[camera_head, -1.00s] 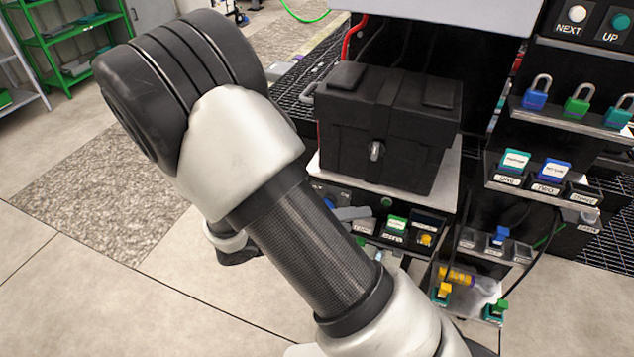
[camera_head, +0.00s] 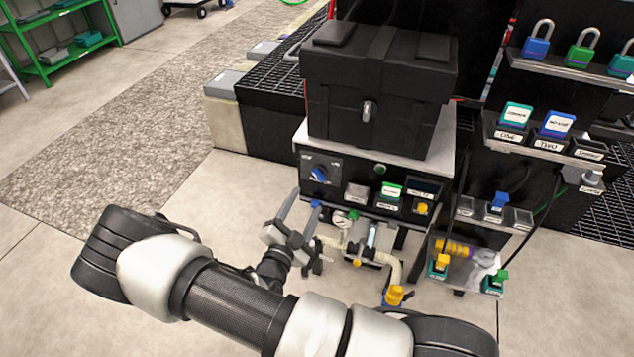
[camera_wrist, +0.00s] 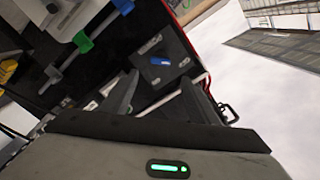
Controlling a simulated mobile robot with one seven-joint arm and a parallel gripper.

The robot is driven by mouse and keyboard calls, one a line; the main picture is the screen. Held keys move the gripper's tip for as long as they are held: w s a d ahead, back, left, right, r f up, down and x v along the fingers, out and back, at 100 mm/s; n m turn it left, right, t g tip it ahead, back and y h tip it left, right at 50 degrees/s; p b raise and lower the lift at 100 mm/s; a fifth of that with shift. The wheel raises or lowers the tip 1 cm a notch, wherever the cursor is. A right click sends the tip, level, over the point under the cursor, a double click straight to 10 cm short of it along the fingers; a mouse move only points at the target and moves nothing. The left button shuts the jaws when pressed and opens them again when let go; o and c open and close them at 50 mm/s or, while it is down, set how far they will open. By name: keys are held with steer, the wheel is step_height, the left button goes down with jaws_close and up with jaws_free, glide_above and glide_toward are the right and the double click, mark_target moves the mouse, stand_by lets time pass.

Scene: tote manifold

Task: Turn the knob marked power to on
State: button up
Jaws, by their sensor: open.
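A blue knob (camera_head: 319,173) sits on the left part of a black panel under the large black case. Small labels flank it, too small to read. It also shows in the wrist view as a blue bar (camera_wrist: 160,61) on a dark square plate, just beyond the fingertips. My gripper (camera_head: 302,207) is open and empty, below and slightly left of the knob in the head view, its fingers pointing up toward the panel. In the wrist view the fingers of my gripper (camera_wrist: 160,78) stand on either side of the knob's line. They look apart from it.
The black case (camera_head: 375,95) stands on the shelf above the panel. Green (camera_head: 391,191) and yellow (camera_head: 422,208) buttons lie to the knob's right. Pipes with a yellow fitting (camera_head: 394,295) are below. Open floor lies to the left.

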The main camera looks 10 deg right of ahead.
mark_target(318, 177)
steer(key=b+x, duration=0.1)
steer(key=x, duration=0.9)
steer(key=shift+w+d+b, duration=0.1)
steer(key=shift+w+b, duration=0.05)
steer(key=shift+b, duration=0.25)
steer(key=c, duration=1)
